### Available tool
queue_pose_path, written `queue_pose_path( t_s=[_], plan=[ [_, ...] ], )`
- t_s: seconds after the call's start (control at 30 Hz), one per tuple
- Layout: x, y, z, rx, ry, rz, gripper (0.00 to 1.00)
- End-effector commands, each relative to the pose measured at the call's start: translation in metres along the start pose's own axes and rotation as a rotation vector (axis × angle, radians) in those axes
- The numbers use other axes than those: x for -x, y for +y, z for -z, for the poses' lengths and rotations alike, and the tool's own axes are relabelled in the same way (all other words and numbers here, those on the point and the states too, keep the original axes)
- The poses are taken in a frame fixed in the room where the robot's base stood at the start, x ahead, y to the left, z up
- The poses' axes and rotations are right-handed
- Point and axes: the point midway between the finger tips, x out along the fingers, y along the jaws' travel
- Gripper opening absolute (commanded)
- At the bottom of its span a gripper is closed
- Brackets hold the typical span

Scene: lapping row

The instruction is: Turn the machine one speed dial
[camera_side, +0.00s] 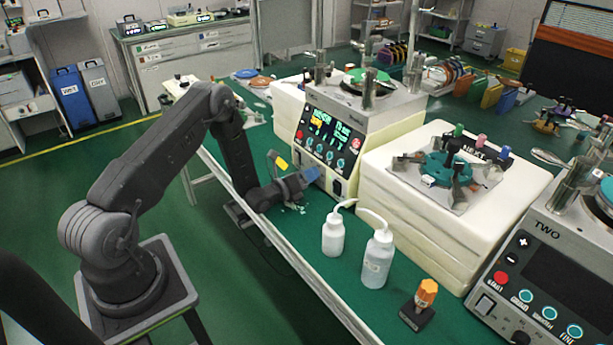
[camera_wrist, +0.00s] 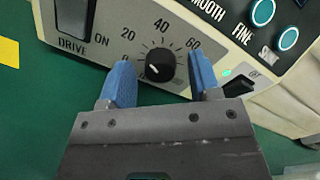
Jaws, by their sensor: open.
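The machine with a lit display and teal buttons (camera_side: 345,130) stands at the centre back of the bench in the side view. Its black round speed dial (camera_wrist: 159,66) shows in the wrist view, with a scale marked 20, 40 and 60 around it. A white pointer line is on the dial. My gripper (camera_wrist: 157,85) is open, with one blue finger on each side of the dial. I cannot tell whether either finger touches it. In the side view my gripper (camera_side: 312,175) is low at the machine's front panel, and the dial is hidden there.
The DRIVE rocker switch (camera_wrist: 75,17) is left of the dial, and a dark switch (camera_wrist: 238,86) lies close by the right finger. Two white squeeze bottles (camera_side: 377,262) (camera_side: 333,235) and an orange-topped item (camera_side: 424,295) stand on the green bench. Machine TWO (camera_side: 555,262) is at right.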

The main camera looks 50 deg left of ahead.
Motion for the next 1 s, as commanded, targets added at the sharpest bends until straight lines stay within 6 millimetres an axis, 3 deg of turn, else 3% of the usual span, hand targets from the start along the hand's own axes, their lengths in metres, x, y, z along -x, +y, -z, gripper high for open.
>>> queue_pose_path(
  t_s=[0.13, 0.63, 1.0],
  plan=[
    [0.0002, 0.0, 0.0002, 0.0, 0.0, 0.0, 0.57],
    [0.0005, 0.0, 0.0001, 0.0, 0.0, 0.0, 0.09],
    [0.0007, 0.0001, 0.0, 0.059, 0.003, -0.003, 0.08]
  ],
)
